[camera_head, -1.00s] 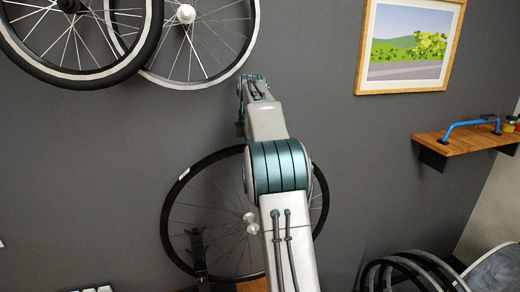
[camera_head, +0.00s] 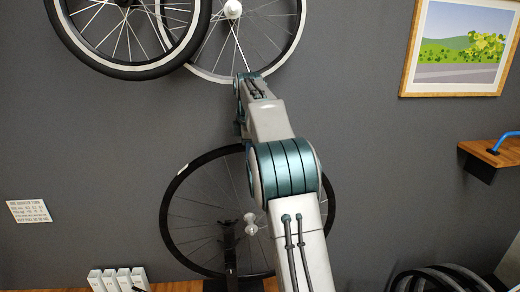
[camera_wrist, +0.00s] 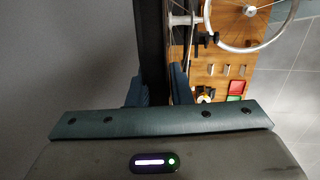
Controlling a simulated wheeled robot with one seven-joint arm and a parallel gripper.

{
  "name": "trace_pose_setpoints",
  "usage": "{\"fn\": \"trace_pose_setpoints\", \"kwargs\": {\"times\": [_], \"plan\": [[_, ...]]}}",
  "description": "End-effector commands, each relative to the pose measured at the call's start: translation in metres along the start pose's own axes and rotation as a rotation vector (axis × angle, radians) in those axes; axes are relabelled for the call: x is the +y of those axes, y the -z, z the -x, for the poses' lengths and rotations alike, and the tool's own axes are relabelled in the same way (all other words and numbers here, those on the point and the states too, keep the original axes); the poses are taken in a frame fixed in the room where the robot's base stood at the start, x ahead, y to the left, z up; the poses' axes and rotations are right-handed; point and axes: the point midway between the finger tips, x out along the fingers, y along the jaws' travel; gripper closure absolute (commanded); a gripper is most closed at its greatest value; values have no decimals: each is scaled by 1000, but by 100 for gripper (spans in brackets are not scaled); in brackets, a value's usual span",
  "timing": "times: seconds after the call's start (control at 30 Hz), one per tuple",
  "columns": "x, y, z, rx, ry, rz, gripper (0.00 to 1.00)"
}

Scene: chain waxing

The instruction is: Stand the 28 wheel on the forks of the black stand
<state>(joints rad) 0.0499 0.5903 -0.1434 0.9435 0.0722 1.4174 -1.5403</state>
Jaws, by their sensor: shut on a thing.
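The large black-tyred wheel (camera_head: 172,218), which I take to be the 28 wheel, hangs upright behind my arm in the head view. Its silver hub (camera_head: 251,222) shows left of my arm. In the wrist view its black tyre (camera_wrist: 152,45) runs between the fingers of my gripper (camera_wrist: 158,90), which is shut on it. In the head view my gripper is hidden behind my arm. The black stand (camera_head: 229,255) rises at the bottom, its upright overlapping the wheel just left of the hub. I cannot tell their depth gap or whether the axle touches the forks.
Two wheels (camera_head: 152,70) hang on the wall above. White blocks (camera_head: 117,280) stand on a wooden bench (camera_head: 183,287) left of the stand. A picture (camera_head: 460,48), a shelf (camera_head: 490,152) and several black hoops (camera_head: 445,280) are at right.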

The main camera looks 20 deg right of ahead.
Motion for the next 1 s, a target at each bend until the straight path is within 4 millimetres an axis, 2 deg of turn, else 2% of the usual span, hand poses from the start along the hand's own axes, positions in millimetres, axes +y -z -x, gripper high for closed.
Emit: {"fn": "trace_pose_setpoints", "kwargs": {"times": [0.43,0.83,1.0], "plan": [[1,55,2,2,-5,3,100],[1,84,3,1,-5,1,100],[-2,83,-10,1,-3,0,100]]}}
